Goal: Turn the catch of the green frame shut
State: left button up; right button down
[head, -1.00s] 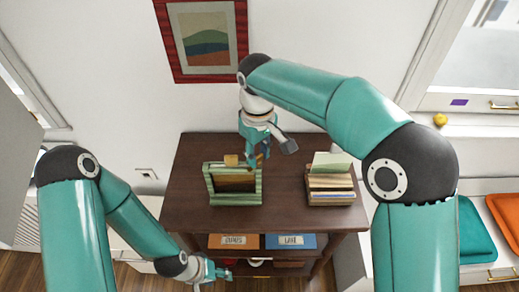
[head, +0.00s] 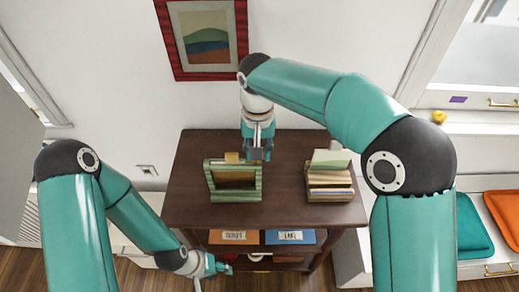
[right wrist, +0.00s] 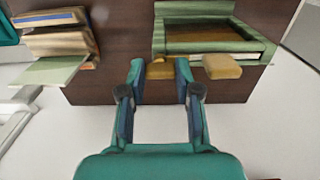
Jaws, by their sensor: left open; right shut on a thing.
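The green frame (head: 236,195) stands on the dark wooden cabinet top, with a brown panel inside. Its top edge carries a tan block (head: 232,157), which also shows in the right wrist view (right wrist: 221,66). My right gripper (head: 257,153) is at the frame's upper right corner. In the right wrist view its fingertips (right wrist: 160,72) are shut on a small brass-coloured piece (right wrist: 160,69), which looks like the catch; the fingers partly hide it. My left gripper (head: 222,267) is open and empty, low beside the cabinet front.
A stack of books or cards with a pale green card (head: 331,159) stands right of the frame on the cabinet top (head: 285,190). Orange and blue labelled boxes (head: 290,237) sit on the shelf below. A red-framed picture (head: 206,40) hangs on the wall behind.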

dwell(0.5)
jog(key=c, duration=0.8)
grip_release()
jog(key=shift+r, duration=0.1)
notch_tip(320, 180, up, 12)
jog(key=shift+f, duration=0.2)
